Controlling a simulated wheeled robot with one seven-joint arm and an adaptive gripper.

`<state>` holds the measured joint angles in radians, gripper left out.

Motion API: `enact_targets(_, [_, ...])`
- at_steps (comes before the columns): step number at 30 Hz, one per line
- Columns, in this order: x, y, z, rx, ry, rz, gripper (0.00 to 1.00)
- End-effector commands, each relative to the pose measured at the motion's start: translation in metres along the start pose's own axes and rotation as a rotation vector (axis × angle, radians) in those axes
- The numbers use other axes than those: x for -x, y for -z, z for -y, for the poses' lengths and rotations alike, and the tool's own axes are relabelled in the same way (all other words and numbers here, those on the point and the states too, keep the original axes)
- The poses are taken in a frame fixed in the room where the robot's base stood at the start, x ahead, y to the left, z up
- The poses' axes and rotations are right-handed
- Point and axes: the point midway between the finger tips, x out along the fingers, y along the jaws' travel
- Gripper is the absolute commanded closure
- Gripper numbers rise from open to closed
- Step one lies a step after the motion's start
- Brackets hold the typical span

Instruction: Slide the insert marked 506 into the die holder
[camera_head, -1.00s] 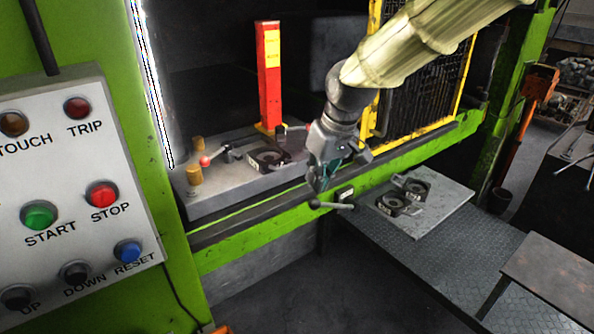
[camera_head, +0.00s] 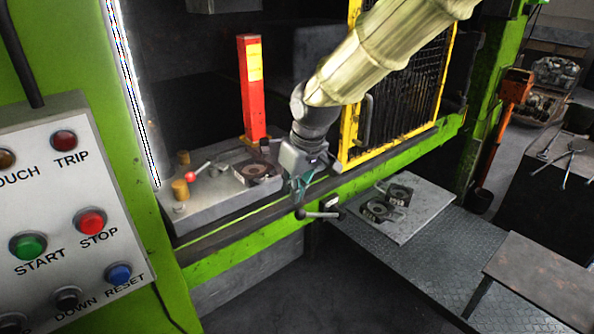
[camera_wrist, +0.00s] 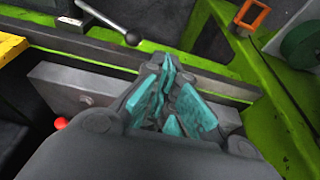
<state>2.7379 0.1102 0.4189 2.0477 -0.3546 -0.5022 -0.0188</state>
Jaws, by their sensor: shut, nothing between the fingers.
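My gripper (camera_head: 299,202) is shut and empty, pointing down at the front edge of the press bed, close to a black ball-ended lever. Its teal fingers come together in the wrist view (camera_wrist: 166,62). A dark block with a round recess (camera_head: 257,172), apparently the die holder, sits on the grey bed plate left of my gripper. Two dark inserts lie on a pale plate to the right: a nearer one (camera_head: 378,209) and a farther one (camera_head: 399,193). Their numbers are too small to read, so I cannot tell which is 506.
The black lever (camera_head: 322,214) also shows in the wrist view (camera_wrist: 105,22). A red post (camera_head: 252,90), a red-knobbed lever (camera_head: 199,170) and a yellow-framed guard (camera_head: 350,135) stand around the bed. The pale plate (camera_head: 425,217) has bare room at its front. A button panel (camera_head: 75,200) is at left.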

Motion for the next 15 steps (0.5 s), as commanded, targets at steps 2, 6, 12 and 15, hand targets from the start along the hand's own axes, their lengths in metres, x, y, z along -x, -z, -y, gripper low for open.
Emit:
enact_targets(2, [-0.01,0.0,0.0,0.0,0.001,0.003,1.0])
enact_targets(6, [-0.018,0.012,0.0,0.001,0.0,0.0,1.0])
enact_targets(12, [-0.025,0.03,0.0,0.001,0.0,-0.001,1.0])
enact_targets(15, [-0.027,0.035,0.0,0.001,0.001,-0.001,1.0])
